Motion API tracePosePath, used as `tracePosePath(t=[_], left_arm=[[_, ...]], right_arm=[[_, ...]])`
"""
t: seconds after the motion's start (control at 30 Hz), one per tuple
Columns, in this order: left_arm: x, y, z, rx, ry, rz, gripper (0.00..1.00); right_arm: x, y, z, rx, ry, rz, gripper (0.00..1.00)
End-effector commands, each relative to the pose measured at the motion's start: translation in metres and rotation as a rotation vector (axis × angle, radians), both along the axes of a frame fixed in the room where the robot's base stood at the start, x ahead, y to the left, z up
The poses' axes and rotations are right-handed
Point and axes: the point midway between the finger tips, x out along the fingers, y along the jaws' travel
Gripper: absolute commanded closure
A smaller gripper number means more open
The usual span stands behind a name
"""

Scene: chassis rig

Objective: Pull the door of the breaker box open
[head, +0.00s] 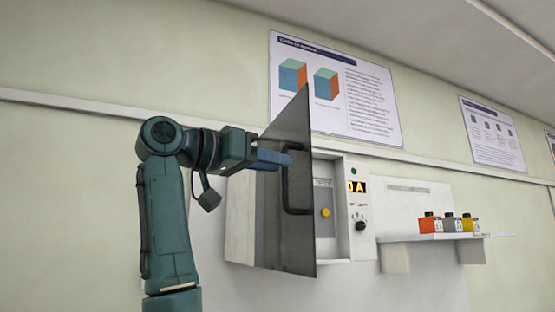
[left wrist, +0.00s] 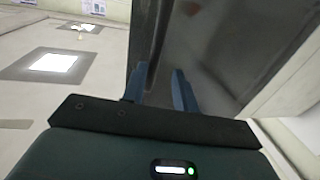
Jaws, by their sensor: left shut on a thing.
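The breaker box (head: 238,225) is a pale cabinet on the wall in the head view. A dark bar handle (head: 287,190) is on the door. My left gripper (head: 284,159) has its blue fingers at the top part of the handle and is shut on it. In the left wrist view, the fingers (left wrist: 159,88) lie against the dark door (left wrist: 215,45); the exact contact is hard to see. My right gripper is not in view.
A wall shelf (head: 450,237) farther right holds orange, grey and yellow blocks. Posters hang above.

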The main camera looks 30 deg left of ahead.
Motion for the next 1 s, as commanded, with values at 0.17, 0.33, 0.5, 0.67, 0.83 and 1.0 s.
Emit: tracePosePath(t=[0.17,0.33,0.5,0.67,0.83,1.0], left_arm=[[0.004,0.006,-0.003,-0.008,0.009,0.017,0.68],[0.005,0.005,-0.004,-0.004,0.013,0.017,0.67],[0.005,0.004,-0.005,-0.004,0.015,0.016,0.67],[0.005,0.004,-0.005,-0.002,0.016,0.016,0.67],[0.005,0.004,-0.006,-0.002,0.016,0.015,0.67],[-0.006,0.008,-0.006,-0.003,0.012,0.015,0.67]], right_arm=[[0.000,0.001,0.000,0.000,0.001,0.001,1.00],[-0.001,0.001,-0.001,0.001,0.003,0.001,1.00],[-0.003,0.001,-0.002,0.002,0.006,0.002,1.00],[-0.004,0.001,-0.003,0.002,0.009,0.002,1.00],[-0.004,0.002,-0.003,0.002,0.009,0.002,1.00],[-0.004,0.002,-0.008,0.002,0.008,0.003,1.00]])
